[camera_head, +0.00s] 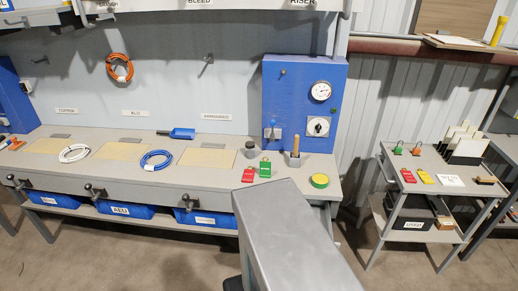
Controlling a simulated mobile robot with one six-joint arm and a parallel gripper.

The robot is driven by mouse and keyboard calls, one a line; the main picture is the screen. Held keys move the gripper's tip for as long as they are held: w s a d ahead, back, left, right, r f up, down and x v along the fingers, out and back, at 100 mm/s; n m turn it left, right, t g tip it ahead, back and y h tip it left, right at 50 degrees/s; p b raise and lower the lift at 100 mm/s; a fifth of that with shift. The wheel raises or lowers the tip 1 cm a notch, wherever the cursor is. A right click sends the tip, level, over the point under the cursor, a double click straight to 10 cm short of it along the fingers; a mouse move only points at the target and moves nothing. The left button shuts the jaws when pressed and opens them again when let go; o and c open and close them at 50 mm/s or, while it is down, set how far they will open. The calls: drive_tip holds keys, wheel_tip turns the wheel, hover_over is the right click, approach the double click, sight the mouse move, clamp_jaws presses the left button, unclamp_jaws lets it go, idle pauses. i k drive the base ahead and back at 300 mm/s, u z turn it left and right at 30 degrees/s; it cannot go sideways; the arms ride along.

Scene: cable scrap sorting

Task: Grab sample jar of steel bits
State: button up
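A small grey cylinder with a darker top (250,149) stands upright on the workbench (215,175), left of the blue panel. It looks like a small jar, but its contents and any label are too small to read, so I cannot tell if it holds steel bits. A dark cup with a wooden handle (296,157) standing in it is at the panel's foot. My gripper is not in view. A large grey part of my own body fills the lower middle and hides some of the bench front.
Red (248,174) and green tags (265,168) and a yellow-green roll (319,181) lie near the jar-like cylinder. White (73,153) and blue cable coils (157,160) and a blue scoop (182,134) lie further left. A cart (432,190) stands right, past an open floor gap.

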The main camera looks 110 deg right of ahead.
sight(250, 150)
drive_tip(key=u, duration=0.1)
drive_tip(key=k, duration=0.9)
drive_tip(key=z, duration=1.6)
drive_tip(key=i, duration=1)
drive_tip(key=z, duration=0.15)
drive_tip(key=k, duration=0.25)
drive_tip(key=u, duration=0.05)
